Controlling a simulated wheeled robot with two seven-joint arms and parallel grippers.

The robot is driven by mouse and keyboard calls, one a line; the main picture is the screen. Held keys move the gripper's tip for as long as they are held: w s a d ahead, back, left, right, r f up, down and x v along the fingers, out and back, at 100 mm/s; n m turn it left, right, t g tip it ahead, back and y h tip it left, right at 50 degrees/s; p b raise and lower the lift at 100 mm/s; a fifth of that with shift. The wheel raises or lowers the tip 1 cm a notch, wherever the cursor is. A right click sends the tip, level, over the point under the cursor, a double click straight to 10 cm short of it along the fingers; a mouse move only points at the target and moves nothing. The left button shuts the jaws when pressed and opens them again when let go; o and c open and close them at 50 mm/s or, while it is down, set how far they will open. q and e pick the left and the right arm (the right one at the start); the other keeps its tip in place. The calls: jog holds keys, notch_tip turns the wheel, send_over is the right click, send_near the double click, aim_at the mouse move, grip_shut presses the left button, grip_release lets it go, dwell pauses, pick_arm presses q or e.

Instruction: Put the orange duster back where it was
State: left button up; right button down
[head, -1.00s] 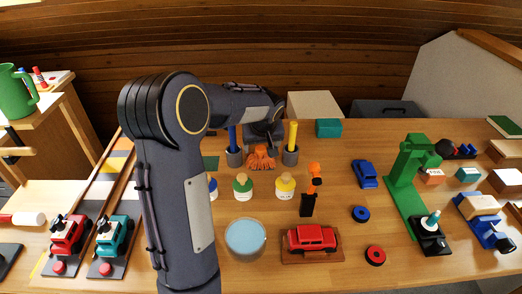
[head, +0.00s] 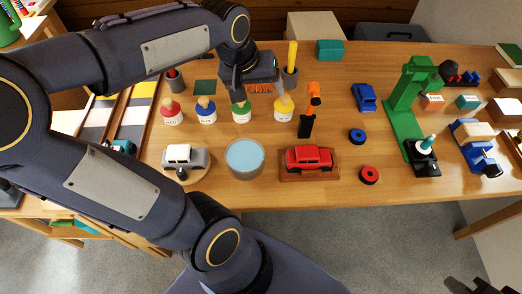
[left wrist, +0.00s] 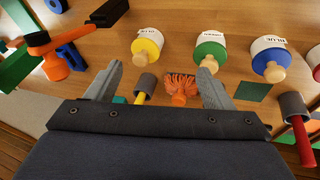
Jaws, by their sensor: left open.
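The orange duster (head: 259,88) shows as a strip of orange bristles at the back of the table, mostly hidden by my left gripper (head: 250,76). In the left wrist view the duster (left wrist: 180,84) has a fringe and a round orange knob, and appears between the two spread fingers of my left gripper (left wrist: 160,78). The gripper is open; no grip on the duster shows. A dark green square (head: 204,87) lies bare on the table, left of the duster. A dark part at the bottom right edge may be my right gripper (head: 468,287); its jaws are unclear.
A grey cup with a yellow handle (left wrist: 147,83) stands beside the duster, and a cup with a red handle (left wrist: 293,104) stands farther off. Yellow (head: 284,109), green (head: 241,113), blue and red paint jars stand in front. An orange-black tool (head: 308,115) stands near the yellow jar.

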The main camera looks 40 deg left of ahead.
pick_arm(q)
jog(key=s+d+f+m+h, duration=0.1)
jog(key=s+d+m, duration=0.1)
jog(key=s+d, duration=0.3)
jog(key=s+d+f+m+t+h, duration=0.1)
jog(key=s+d+f+m+h, duration=0.1)
jog(key=s+d, duration=0.3)
jog(key=s, duration=0.2)
jog(key=shift+s+d+f+m, duration=0.15)
jog(key=shift+s+d+m, duration=0.15)
jog(key=shift+s+d, duration=0.1)
jog(key=shift+a, duration=0.1)
